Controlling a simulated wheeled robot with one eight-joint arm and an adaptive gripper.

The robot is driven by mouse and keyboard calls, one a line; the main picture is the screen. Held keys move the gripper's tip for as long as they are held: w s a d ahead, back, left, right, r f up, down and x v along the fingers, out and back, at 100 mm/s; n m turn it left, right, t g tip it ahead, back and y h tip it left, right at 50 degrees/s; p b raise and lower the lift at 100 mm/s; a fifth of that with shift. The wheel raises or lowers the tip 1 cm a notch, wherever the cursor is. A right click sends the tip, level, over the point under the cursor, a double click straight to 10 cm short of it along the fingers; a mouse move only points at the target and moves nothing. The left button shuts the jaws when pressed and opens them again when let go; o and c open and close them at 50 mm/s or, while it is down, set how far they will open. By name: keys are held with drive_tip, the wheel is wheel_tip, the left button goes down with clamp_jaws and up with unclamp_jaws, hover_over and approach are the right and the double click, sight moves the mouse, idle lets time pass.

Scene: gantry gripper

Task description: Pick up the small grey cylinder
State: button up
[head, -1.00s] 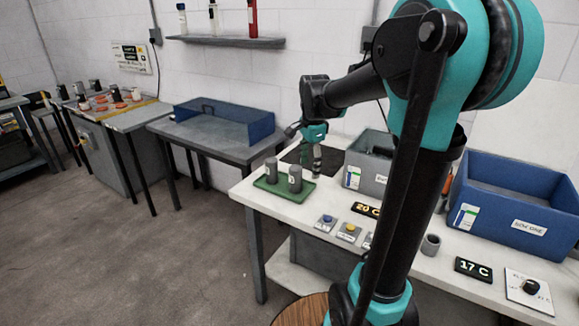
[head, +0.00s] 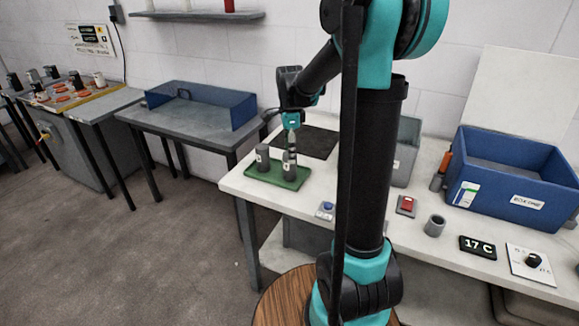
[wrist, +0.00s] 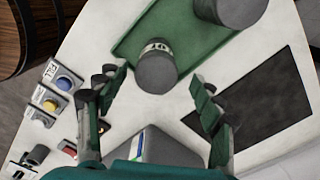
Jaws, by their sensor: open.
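Two small grey cylinders stand upright on a green tray (head: 268,177) at the left end of the white table. The left one (head: 262,157) stands apart from my gripper (head: 291,141). The right one (head: 289,165) is just below my gripper, which points down. In the wrist view, a grey cylinder (wrist: 157,70) with a white label on its side shows between and beyond the spread fingers of my gripper (wrist: 160,80). The other cylinder (wrist: 240,10) is cut by the top edge, on the green tray (wrist: 190,45). My gripper is open and empty.
A dark mat (head: 308,142) lies behind the tray. A grey bin (head: 405,152) and a blue bin (head: 510,180) stand to the right. A short hollow grey cylinder (head: 435,226), buttons (head: 326,210) and a "17 C" display (head: 478,247) sit near the front edge.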

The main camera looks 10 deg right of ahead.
sight(290, 169)
drive_tip(key=shift+s+f, duration=0.2)
drive_tip(key=shift+f, duration=3.8)
clamp_jaws()
